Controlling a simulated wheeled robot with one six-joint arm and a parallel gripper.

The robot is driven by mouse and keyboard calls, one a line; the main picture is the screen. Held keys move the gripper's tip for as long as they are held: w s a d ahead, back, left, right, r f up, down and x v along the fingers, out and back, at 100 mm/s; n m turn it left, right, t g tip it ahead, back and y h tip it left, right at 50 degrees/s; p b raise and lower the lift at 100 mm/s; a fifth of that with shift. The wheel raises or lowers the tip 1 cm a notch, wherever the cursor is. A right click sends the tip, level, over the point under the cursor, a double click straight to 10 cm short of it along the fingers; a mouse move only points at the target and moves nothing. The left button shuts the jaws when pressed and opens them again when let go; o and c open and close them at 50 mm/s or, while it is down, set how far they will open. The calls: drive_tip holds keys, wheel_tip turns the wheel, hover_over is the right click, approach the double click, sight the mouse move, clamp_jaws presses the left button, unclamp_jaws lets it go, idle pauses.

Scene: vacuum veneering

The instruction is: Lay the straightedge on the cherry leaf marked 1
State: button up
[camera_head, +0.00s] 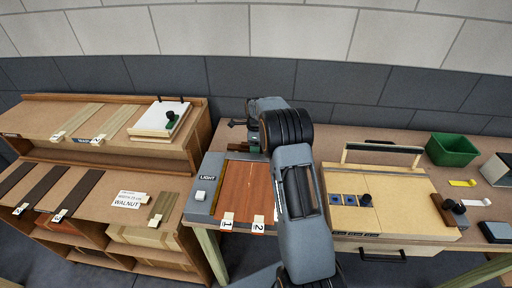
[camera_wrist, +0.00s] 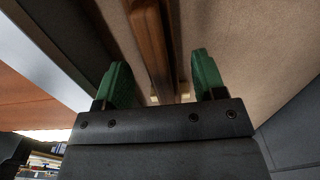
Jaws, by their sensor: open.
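Two reddish cherry leaves lie side by side on the light table; the left one (camera_head: 235,185) bears tag 1 (camera_head: 227,221) and the right one (camera_head: 262,185) bears tag 2 (camera_head: 258,222). A brown wooden bar (camera_wrist: 152,45), which looks like the straightedge, runs between the fingers of my gripper (camera_wrist: 154,82) in the wrist view. The green-tipped fingers are open, one on each side of the bar, with gaps visible. In the head view my arm hides most of the gripper and bar. Reddish wood also shows at the wrist view's left (camera_wrist: 25,95).
A grey panel labelled LIGHT (camera_head: 203,190) borders the leaves on the left. A wooden press box (camera_head: 400,190) stands to the right, with a green bin (camera_head: 452,150) beyond. A shelf unit with veneer strips (camera_head: 80,190) is on the left. A tiled wall closes the back.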

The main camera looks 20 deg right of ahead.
drive_tip(key=shift+f, duration=0.15)
drive_tip(key=shift+c, duration=0.5)
clamp_jaws()
